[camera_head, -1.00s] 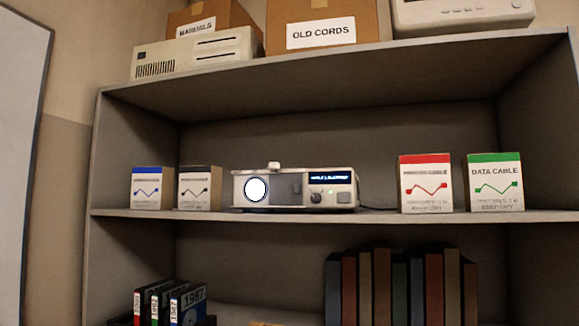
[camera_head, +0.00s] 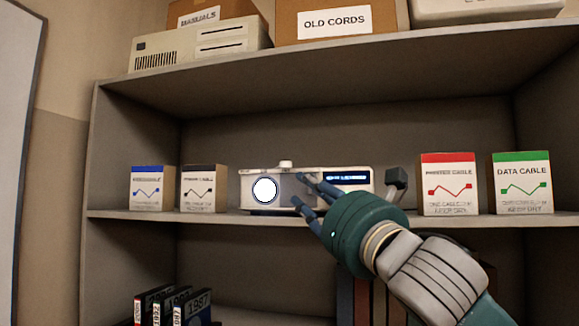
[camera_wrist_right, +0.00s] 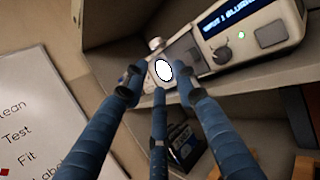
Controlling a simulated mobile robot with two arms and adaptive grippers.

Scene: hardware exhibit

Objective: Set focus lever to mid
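The white projector (camera_head: 258,206) stands on the middle shelf, with a round white lens at its left front and a lit blue display. A small pale lever or knob (camera_head: 285,164), likely the focus lever, sticks up from its top; it also shows in the right wrist view (camera_wrist_right: 155,44). My right gripper (camera_head: 318,192) is in front of the projector, covering part of its front. In the right wrist view its blue fingers (camera_wrist_right: 157,78) are spread and empty, pointing toward the lens side. No contact with the lever is visible. My left gripper is out of view.
Two small boxes (camera_head: 148,196) stand left of the projector. A red-topped box (camera_head: 448,190) and a green-topped data cable box (camera_head: 521,190) stand right. The upper shelf board (camera_head: 330,66) spans above; free space lies above the projector. Binders (camera_head: 197,305) sit below.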

